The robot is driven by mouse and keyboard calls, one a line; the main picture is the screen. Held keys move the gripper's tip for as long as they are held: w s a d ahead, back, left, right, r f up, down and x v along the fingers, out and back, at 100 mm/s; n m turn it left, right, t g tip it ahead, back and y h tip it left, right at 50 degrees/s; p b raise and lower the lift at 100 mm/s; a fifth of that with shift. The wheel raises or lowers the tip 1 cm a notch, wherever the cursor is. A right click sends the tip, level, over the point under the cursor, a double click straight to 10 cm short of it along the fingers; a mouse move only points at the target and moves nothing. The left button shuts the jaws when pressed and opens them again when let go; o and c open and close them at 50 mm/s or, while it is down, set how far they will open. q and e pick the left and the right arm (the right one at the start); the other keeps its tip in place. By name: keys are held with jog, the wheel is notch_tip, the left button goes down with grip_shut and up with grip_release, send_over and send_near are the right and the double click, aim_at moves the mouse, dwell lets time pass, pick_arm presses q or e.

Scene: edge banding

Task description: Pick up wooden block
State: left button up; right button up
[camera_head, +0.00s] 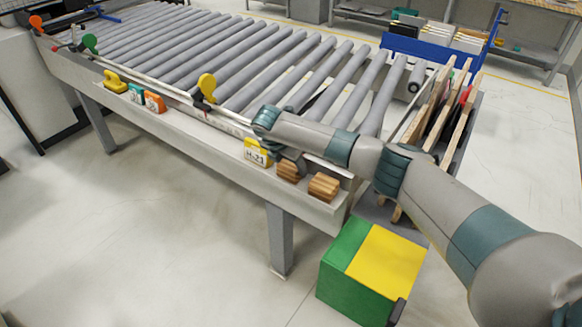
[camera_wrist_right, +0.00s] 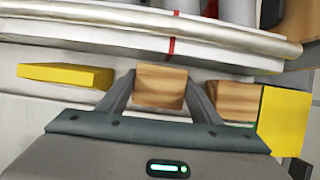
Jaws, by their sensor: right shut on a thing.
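A wooden block (camera_head: 288,173) with a grooved front sits near the right end of the conveyor's front ledge. My right gripper (camera_head: 291,160) comes down over it from above. In the right wrist view, the same block (camera_wrist_right: 160,82) is between the two fingers, and my gripper (camera_wrist_right: 160,98) is shut on it. The block appears at ledge level; I cannot tell whether it touches the ledge. A second wooden block (camera_head: 324,186) stands just to its right and also shows in the wrist view (camera_wrist_right: 234,101). My left gripper is out of view.
A yellow H-21 sign (camera_head: 257,153) is left of the held block. The roller conveyor (camera_head: 250,60) lies behind. A green and yellow box (camera_head: 385,262) stands on the floor at the lower right. Upright wooden boards (camera_head: 460,110) stand in a rack at the right.

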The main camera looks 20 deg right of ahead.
aim_at(291, 164)
jog(key=shift+r+b, duration=0.35)
jog(key=shift+r, duration=0.2)
notch_tip(291, 164, up, 2)
jog(key=shift+w+r+b, duration=0.1)
jog(key=shift+r+b, duration=0.1)
jog(key=shift+b, duration=0.4)
jog(key=s+d+r+b, duration=0.3)
jog(key=s+d+r, duration=0.2)
jog(key=d, duration=0.5)
jog(key=shift+s+d+r, duration=0.15)
jog(key=shift+s+r, duration=0.25)
jog(key=shift+r, duration=0.85)
